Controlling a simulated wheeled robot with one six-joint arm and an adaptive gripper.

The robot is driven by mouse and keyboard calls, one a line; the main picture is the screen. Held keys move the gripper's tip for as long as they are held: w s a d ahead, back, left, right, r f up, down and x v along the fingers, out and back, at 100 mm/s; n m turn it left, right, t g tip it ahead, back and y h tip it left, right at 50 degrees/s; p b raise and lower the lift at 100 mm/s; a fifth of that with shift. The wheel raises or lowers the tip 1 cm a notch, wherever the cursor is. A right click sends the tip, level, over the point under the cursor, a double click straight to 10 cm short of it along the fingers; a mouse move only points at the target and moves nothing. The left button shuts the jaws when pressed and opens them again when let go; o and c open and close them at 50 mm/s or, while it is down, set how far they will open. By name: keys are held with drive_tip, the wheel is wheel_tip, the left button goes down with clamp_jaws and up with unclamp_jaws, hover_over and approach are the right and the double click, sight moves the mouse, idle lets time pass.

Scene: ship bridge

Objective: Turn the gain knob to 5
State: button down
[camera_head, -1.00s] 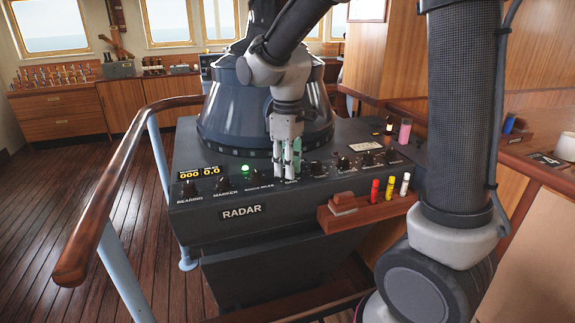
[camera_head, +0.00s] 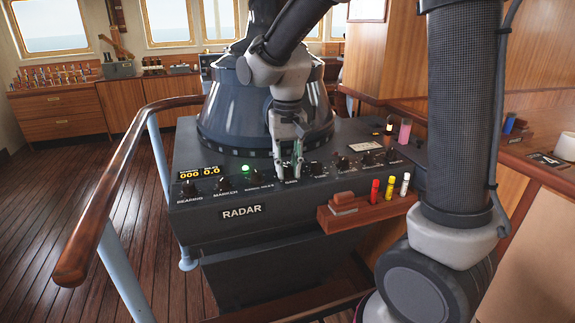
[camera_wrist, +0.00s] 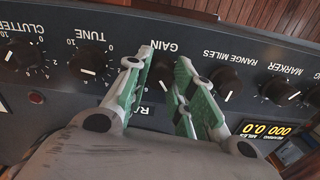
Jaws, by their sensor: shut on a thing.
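The gain knob (camera_wrist: 162,73) is a dark round knob on the radar console, between my fingers in the wrist view, which shows the panel upside down. Its GAIN label is readable there. My gripper (camera_wrist: 166,66) is shut on the knob, with one green-padded finger on each side. In the head view my gripper (camera_head: 290,171) points down at the front row of the panel. The fingers cover much of the knob and its dial, so its setting cannot be read.
The tune knob (camera_wrist: 93,62) and range miles knob (camera_wrist: 226,84) flank the gain knob closely. The console (camera_head: 225,240) also has a lit green lamp (camera_head: 245,169) and yellow displays. A wooden holder (camera_head: 374,208) with colored sticks is at the front right. A handrail (camera_head: 100,215) runs left.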

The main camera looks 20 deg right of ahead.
sight(288, 167)
drive_tip(key=m, duration=0.3)
drive_tip(key=shift+m, duration=2.1)
drive_tip(key=c, duration=1.2)
unclamp_jaws()
drive_tip(key=shift+o, duration=0.2)
wheel_tip(288, 167, up, 12)
